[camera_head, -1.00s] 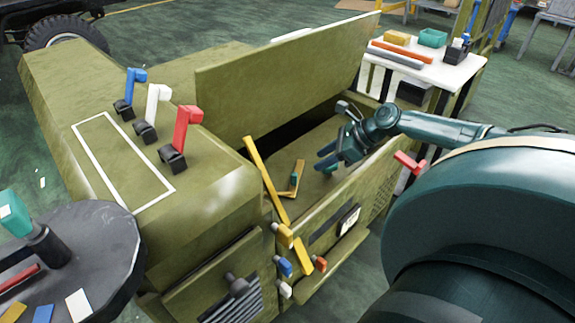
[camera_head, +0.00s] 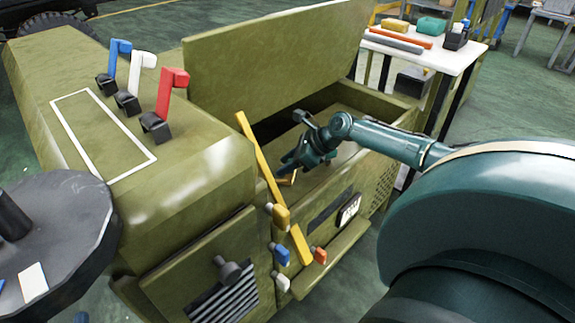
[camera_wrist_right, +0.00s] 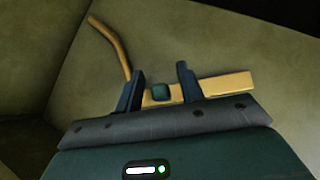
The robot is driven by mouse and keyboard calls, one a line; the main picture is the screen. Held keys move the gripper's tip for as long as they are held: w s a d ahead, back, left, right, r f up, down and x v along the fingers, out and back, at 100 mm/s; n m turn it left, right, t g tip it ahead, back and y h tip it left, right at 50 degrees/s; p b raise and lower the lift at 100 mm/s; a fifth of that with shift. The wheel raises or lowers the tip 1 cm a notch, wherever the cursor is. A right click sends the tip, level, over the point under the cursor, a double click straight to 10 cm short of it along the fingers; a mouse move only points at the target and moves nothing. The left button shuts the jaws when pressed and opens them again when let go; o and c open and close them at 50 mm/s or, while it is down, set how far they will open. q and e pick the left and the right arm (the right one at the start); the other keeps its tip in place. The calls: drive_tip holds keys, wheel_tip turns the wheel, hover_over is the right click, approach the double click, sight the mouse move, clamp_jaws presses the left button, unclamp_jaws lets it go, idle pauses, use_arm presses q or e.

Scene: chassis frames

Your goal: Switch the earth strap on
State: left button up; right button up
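A flat yellow bar with a small dark teal block on it, apparently the earth strap (camera_wrist_right: 225,86), lies in the open bay of the olive chassis (camera_head: 210,200). In the head view only a small yellow part of it (camera_head: 288,179) shows below my right gripper (camera_head: 295,165). In the right wrist view my right gripper (camera_wrist_right: 160,86) is open, with one finger on each side of the teal block (camera_wrist_right: 160,92). The fingers overlap the bar in that view; I cannot tell whether they touch it. My left gripper is not in view.
A long yellow bar (camera_head: 262,160) slants across the bay's front edge. Blue (camera_head: 120,48), white (camera_head: 136,65) and red (camera_head: 172,88) levers stand on the chassis top. A raised olive panel (camera_head: 270,60) stands behind the bay. A dark round top (camera_head: 60,220) is at lower left.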

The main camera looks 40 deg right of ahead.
clamp_jaws()
idle(0.3)
idle(0.3)
